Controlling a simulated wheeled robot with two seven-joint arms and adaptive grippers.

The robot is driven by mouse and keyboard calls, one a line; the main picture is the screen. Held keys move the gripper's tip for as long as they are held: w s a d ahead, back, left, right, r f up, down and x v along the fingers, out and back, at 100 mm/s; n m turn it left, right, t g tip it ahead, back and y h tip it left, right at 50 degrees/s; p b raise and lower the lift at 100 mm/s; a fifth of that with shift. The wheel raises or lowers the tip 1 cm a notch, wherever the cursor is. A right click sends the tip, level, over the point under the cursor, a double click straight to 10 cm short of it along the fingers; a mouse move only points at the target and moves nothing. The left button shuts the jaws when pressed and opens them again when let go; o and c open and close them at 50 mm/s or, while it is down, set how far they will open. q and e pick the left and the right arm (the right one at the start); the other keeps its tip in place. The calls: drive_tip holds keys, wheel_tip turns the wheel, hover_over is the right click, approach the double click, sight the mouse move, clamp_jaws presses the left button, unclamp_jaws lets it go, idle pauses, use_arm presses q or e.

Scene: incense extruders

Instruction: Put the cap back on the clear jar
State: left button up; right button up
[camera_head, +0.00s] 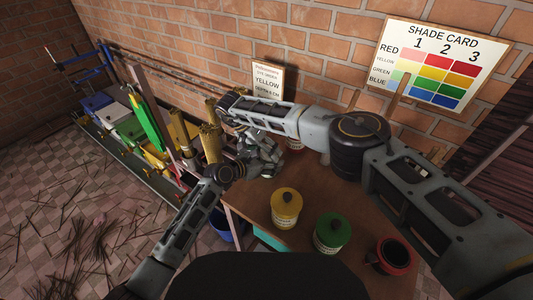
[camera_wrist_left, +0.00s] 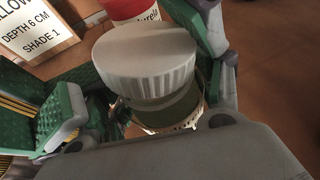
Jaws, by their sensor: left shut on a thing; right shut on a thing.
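The white ridged cap (camera_wrist_left: 148,62) is at the top of the clear jar (camera_wrist_left: 188,118) in the left wrist view. I cannot tell whether it is seated or just held over the rim. Green-padded fingers stand on both sides of the cap and jar. In the head view my left gripper (camera_head: 243,165) and my right gripper (camera_head: 262,150) meet over the table's left end. The left gripper is shut on the jar and the right one on the cap. The grippers hide both things in the head view.
On the table (camera_head: 250,200) stand a yellow can (camera_head: 286,208), a green can (camera_head: 333,233) and an open red can (camera_head: 397,252). A red-topped labelled container (camera_wrist_left: 130,10) is close behind the cap. An order card (camera_head: 267,80) leans at the wall. Colourful extruders (camera_head: 130,125) stand left.

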use_arm(q)
drive_tip(key=shift+d+r, duration=0.15)
drive_tip(key=shift+d, duration=0.15)
use_arm(e)
drive_tip(key=shift+s+a+f, duration=0.2)
drive_tip(key=shift+s+a, duration=0.05)
drive_tip(key=shift+a, duration=0.1)
drive_tip(key=o, duration=0.7)
drive_tip(key=shift+c, duration=0.2)
use_arm(q)
drive_tip(key=shift+a, duration=0.1)
use_arm(e)
drive_tip(key=shift+o, duration=0.5)
use_arm(q)
drive_tip(key=shift+a, duration=0.15)
